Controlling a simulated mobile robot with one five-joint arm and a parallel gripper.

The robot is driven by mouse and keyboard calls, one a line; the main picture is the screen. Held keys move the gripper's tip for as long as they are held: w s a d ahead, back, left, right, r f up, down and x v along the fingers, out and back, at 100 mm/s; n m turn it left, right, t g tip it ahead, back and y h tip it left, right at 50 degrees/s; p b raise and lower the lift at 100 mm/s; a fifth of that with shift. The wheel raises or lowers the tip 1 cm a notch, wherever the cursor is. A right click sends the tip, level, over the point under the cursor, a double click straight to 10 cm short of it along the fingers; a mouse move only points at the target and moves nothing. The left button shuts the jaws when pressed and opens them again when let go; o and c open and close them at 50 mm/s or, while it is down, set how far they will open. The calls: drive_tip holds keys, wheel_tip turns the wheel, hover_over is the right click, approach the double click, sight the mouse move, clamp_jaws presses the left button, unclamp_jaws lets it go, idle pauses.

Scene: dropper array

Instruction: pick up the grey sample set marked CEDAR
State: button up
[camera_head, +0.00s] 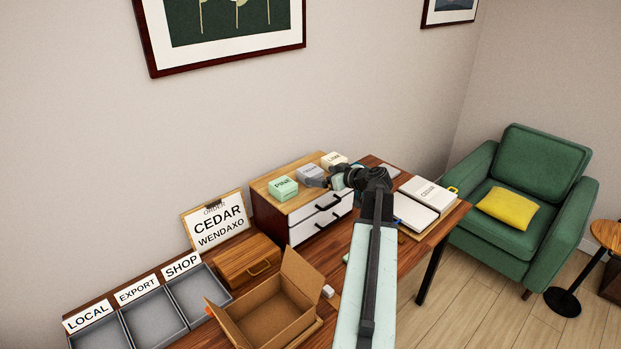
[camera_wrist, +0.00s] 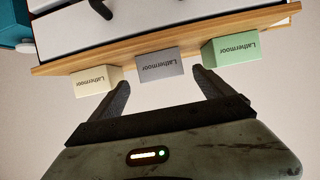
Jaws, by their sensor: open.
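The grey sample set (camera_head: 311,174) sits on the drawer unit's wooden top, between the green set marked PINE (camera_head: 284,188) and a cream set (camera_head: 333,159). Its top label is too small to read. In the wrist view the grey set (camera_wrist: 160,65) shows a side reading "Lathermoor", with the cream (camera_wrist: 96,82) and green (camera_wrist: 230,52) sets on either side. My gripper (camera_wrist: 163,86) is open and empty. Its two fingers point toward the grey set, which appears between their tips; I cannot tell the remaining gap. In the head view my gripper (camera_head: 322,183) is beside the grey set.
A drawer unit (camera_head: 318,217) stands on the wooden desk. A sign (camera_head: 217,222) reads CEDAR WENDAXO. Trays marked LOCAL, EXPORT and SHOP (camera_head: 192,303), a wooden box (camera_head: 246,262) and an open carton (camera_head: 268,322) stand at the left. A white box (camera_head: 428,193) lies right.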

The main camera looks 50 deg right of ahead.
sight(310, 174)
drive_tip(key=b+x, duration=0.2)
drive_tip(key=x, duration=0.5)
drive_tip(key=shift+w+a, duration=0.1)
drive_tip(key=shift+w, duration=0.05)
drive_tip(key=shift+c, duration=0.6)
drive_tip(key=c, duration=1.5)
